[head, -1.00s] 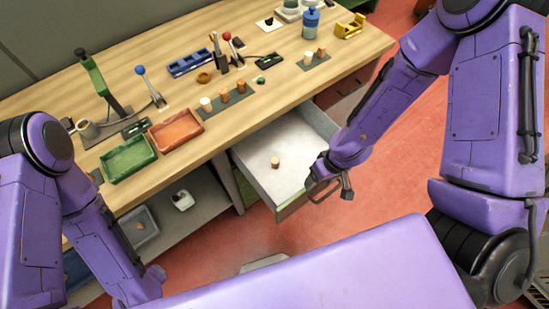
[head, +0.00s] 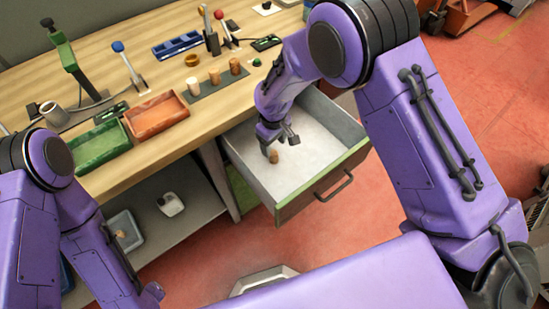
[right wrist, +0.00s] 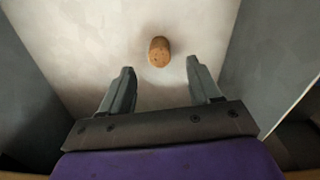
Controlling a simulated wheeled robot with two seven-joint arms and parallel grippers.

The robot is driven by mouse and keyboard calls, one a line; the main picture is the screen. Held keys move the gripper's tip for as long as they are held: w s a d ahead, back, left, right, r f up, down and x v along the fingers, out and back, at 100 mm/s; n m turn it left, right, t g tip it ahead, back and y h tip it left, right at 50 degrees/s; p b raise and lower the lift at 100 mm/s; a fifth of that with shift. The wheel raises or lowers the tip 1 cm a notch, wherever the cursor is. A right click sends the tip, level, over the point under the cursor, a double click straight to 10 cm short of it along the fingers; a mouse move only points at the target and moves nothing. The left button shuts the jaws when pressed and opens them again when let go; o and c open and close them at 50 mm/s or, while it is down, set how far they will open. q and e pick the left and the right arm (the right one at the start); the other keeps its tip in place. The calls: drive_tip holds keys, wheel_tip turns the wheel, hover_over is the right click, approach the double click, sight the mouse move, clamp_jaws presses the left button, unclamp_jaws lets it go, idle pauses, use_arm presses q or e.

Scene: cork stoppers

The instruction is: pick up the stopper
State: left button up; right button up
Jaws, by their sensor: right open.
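A small brown cork stopper (head: 273,157) stands in the open drawer (head: 318,185) under the workbench. It also shows in the right wrist view (right wrist: 159,51), beyond the fingertips and roughly centred between them. My right gripper (head: 280,143) is inside the drawer space, just above and beside the stopper. In the right wrist view its two fingers (right wrist: 159,80) are spread apart with nothing between them. My left arm shows at the left of the head view, but its gripper is not visible.
The drawer's walls and its front with a handle (head: 335,187) surround the stopper. On the bench stand several corks on a dark strip (head: 215,85), a green tray (head: 98,144) and an orange tray (head: 156,115). A lower shelf (head: 165,227) holds a grey tray (head: 122,231).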

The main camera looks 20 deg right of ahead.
sight(274, 153)
wheel_tip(274, 153, down, 6)
drive_tip(key=shift+d+f+p, duration=0.1)
drive_tip(key=shift+p, duration=0.4)
drive_tip(key=c, duration=1.1)
